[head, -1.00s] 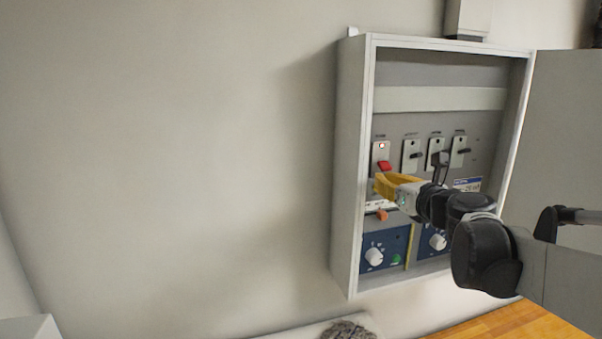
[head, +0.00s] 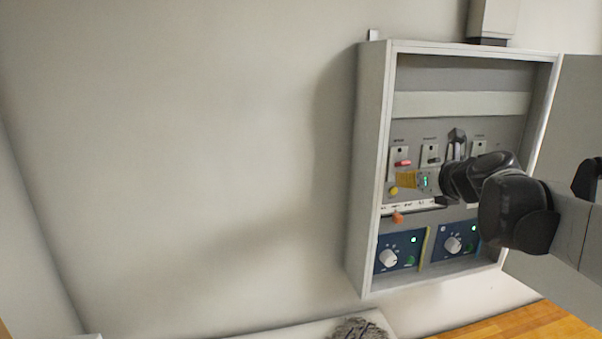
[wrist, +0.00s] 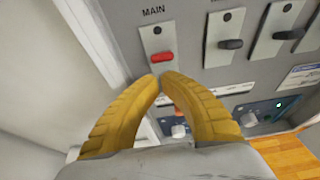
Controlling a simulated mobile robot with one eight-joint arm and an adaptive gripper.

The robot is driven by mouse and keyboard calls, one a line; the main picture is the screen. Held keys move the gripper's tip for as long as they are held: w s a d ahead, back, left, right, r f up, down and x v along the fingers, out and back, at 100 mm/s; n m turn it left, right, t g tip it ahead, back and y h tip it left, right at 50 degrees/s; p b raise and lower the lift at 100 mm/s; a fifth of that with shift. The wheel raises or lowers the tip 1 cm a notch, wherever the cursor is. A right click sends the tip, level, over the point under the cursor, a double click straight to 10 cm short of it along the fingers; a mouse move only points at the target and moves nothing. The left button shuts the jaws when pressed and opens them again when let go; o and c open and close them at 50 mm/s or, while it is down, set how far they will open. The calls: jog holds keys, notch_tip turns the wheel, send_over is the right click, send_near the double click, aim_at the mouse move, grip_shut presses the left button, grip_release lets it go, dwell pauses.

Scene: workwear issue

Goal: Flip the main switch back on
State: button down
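The main switch (head: 399,163) is at the left end of the switch row in the open wall cabinet. Its red lever (wrist: 161,57) sticks out roughly level below the label MAIN in the wrist view. The small lamp on its plate (wrist: 157,31) looks dark. My gripper (wrist: 160,77) has its yellow fingertips together, just below the red lever, with nothing seen between them. A small gap seems to show between tips and lever; contact is hard to tell. In the head view my gripper (head: 405,180) is partly hidden by its own wrist.
More switches with dark levers (wrist: 231,44) stand to the right. Below are blue modules with white knobs (head: 389,258) and lit green lamps. The cabinet's left wall (head: 370,170) is close to my gripper; its door (head: 575,110) stands open on the right.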

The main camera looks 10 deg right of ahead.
jog(key=shift+r+p, duration=0.6)
jog(key=shift+r, duration=0.25)
